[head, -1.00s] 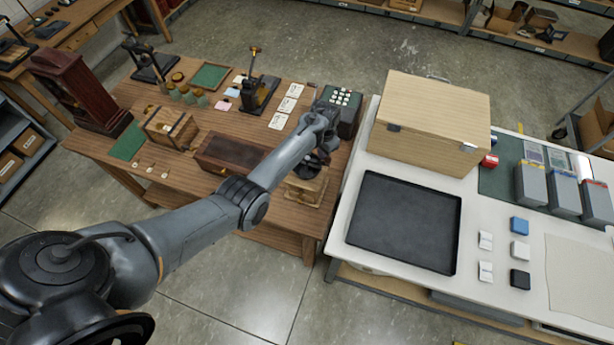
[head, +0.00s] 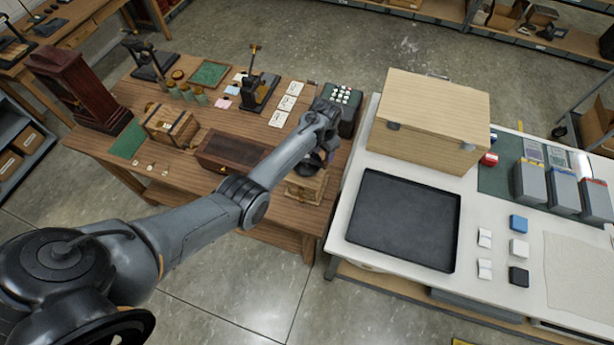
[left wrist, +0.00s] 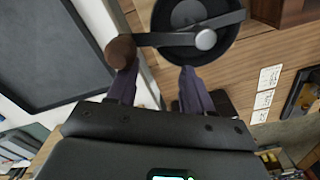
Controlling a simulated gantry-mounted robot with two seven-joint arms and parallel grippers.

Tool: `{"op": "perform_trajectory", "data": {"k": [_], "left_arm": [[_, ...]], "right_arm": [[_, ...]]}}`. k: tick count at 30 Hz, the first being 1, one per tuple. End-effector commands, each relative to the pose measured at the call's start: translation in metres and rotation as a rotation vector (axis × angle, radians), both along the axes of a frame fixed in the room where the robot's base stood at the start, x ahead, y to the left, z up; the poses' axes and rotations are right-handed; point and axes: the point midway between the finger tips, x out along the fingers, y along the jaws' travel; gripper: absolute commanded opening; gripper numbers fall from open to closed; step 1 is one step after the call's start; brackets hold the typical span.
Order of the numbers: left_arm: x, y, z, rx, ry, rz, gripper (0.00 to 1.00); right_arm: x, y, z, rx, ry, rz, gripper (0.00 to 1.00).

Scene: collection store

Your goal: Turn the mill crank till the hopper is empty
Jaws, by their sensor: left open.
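The mill has a light wooden box body (head: 306,188) and stands at the right front corner of the brown table, partly hidden by my left arm. In the left wrist view its round black hopper (left wrist: 187,14) shows from above, cut by the top edge; I cannot tell what is in it. A dark crank arm (left wrist: 160,39) runs across the hopper from a hub (left wrist: 206,39) to a brown knob (left wrist: 120,51). My left gripper (left wrist: 158,76) is open, its fingers apart; the knob is at the tip of the left-hand finger, not clasped. My right gripper is not in view.
The brown table also holds a dark wooden box (head: 232,152), a keyed machine (head: 344,108) behind the mill, and cards (head: 285,103). The white table (head: 391,161) close to the right carries a black tray (head: 404,220) and a large wooden case (head: 430,115).

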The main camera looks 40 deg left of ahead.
Motion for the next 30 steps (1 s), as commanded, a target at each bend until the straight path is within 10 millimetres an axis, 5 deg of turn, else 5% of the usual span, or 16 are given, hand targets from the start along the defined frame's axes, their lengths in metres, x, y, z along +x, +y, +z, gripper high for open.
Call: {"op": "perform_trajectory", "data": {"k": [13,30], "left_arm": [[0.000,0.000,0.030,0.000,0.000,0.000,0.51],[0.000,0.000,0.069,0.000,0.000,0.001,0.51]], "right_arm": [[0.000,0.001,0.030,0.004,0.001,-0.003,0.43],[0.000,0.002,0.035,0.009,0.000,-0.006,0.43]]}}
